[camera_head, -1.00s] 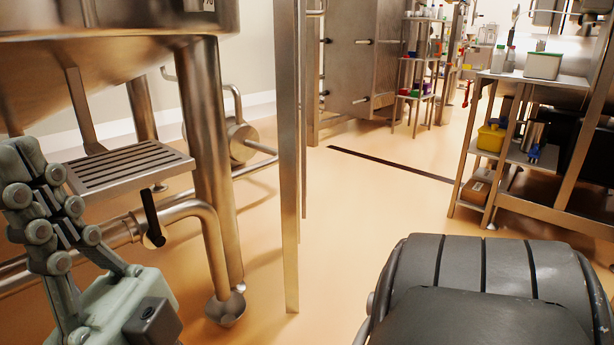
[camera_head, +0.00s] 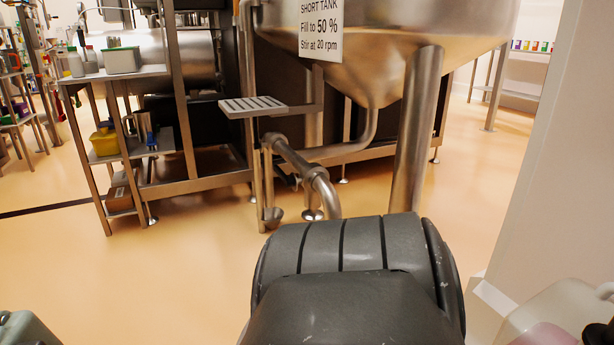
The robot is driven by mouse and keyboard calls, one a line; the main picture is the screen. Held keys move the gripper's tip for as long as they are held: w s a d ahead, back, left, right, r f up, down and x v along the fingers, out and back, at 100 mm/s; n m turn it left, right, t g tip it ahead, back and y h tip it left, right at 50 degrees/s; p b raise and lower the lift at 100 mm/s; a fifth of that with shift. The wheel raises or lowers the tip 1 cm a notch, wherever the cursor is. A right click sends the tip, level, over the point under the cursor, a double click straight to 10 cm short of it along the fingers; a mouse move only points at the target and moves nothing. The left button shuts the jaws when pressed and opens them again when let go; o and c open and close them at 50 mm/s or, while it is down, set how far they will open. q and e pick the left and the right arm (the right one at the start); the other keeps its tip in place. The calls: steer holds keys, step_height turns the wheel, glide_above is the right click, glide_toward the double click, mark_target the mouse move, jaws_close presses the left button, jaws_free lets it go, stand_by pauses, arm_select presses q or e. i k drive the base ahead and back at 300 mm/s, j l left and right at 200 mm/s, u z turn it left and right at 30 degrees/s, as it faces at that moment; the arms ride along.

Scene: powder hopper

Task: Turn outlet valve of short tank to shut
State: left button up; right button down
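The short tank (camera_head: 385,45) is a steel vessel at upper centre right, with a white sign (camera_head: 320,30) reading SHORT TANK, Fill to 50 %, Stir at 20 rpm. Its outlet pipe (camera_head: 365,135) bends from the cone bottom toward the left. A pipe section with a flange (camera_head: 318,178) runs toward me below the slatted step. I cannot make out the outlet valve's handle or its position. My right gripper is out of view.
A slatted step (camera_head: 252,106) juts out left of the tank. A tank leg (camera_head: 415,135) stands in front. A steel shelf (camera_head: 125,76) with containers is at left. A white wall (camera_head: 560,170) and pale containers (camera_head: 550,315) are close at right.

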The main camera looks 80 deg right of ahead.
mark_target(289, 183)
steer(key=z, duration=2.35)
steer(key=i+u, duration=0.3)
steer(key=u, duration=0.15)
steer(key=i+u, duration=0.3)
steer(key=u, duration=0.2)
